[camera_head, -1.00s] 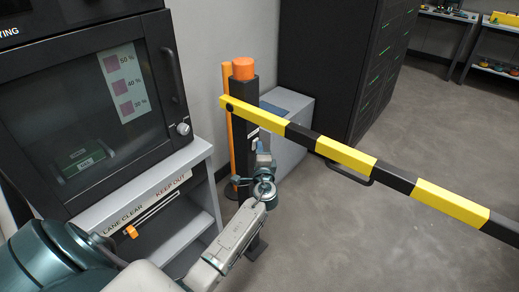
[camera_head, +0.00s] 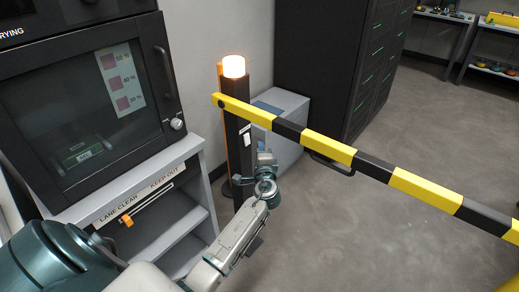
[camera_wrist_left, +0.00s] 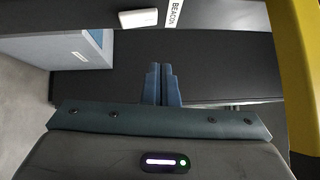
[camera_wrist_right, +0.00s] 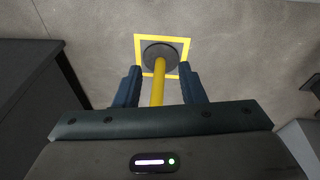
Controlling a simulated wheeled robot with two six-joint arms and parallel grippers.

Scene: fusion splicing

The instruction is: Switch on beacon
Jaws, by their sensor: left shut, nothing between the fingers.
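The beacon (camera_head: 234,66) tops a black post (camera_head: 233,143) and glows bright orange-white. A white rocker switch (camera_wrist_left: 138,18) sits on the post beside a BEACON label (camera_wrist_left: 176,14) in the left wrist view. My left gripper (camera_head: 262,158) is in front of the post. In the left wrist view its fingers (camera_wrist_left: 162,84) are together with nothing between them, a little apart from the switch in the picture. My right gripper (camera_wrist_right: 160,88) has its fingers spread, with a yellow post (camera_wrist_right: 159,82) showing between them; I cannot tell whether they touch it.
A yellow and black barrier arm (camera_head: 330,149) extends right from the post. A drying cabinet (camera_head: 85,105) stands left above a shelf with a lane slider (camera_head: 127,220). A grey box (camera_head: 283,120) and dark rack (camera_head: 335,60) stand behind.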

